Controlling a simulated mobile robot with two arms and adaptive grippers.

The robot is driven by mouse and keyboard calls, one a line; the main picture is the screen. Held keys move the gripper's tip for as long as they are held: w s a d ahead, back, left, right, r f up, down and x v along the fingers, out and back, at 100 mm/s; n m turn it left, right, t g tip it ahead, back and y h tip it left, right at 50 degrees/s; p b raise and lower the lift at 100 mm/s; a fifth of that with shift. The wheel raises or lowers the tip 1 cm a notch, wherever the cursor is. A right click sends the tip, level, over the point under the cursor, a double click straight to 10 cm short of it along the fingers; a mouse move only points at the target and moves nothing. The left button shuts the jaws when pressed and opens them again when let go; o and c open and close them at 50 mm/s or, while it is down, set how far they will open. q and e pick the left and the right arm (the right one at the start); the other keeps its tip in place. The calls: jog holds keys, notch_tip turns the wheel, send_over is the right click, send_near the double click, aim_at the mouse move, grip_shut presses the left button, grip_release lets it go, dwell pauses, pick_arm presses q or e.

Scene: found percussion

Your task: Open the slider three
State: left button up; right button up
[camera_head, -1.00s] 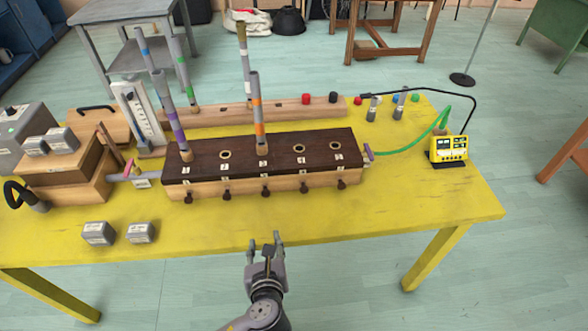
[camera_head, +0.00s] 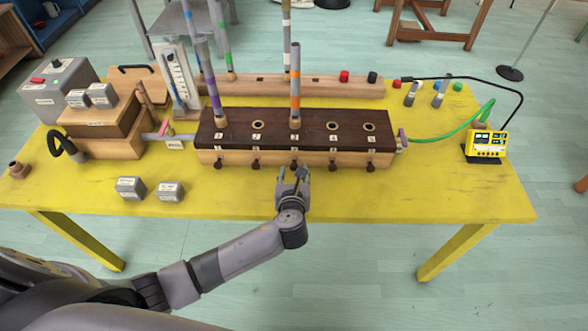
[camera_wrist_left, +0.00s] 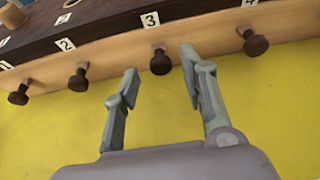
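The wooden chest (camera_head: 265,140) with a dark top stands on the yellow table, with a row of dark slider knobs along its front. Slider three's knob (camera_wrist_left: 161,62) sticks out under the label 3 (camera_wrist_left: 150,20) in the left wrist view; in the head view the knob (camera_head: 294,165) shows just beyond the fingers. My left gripper (camera_head: 293,173) is open and empty in front of it. In the wrist view the left gripper's fingers (camera_wrist_left: 158,82) are apart, with the knob slightly ahead of the gap, nearer the right finger. My right gripper is not in view.
Knob two (camera_wrist_left: 78,80) and knob four (camera_wrist_left: 256,43) sit on either side. Striped tubes (camera_head: 295,85) rise from the chest's holes. Two small grey blocks (camera_head: 131,188) lie at the front left. A yellow meter (camera_head: 486,145) stands at right. The front tabletop is mostly clear.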

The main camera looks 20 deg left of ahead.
pick_arm(q)
jog(key=shift+x, duration=1.1)
jog(key=shift+c, duration=0.4)
grip_shut()
jog(key=shift+s, duration=0.1)
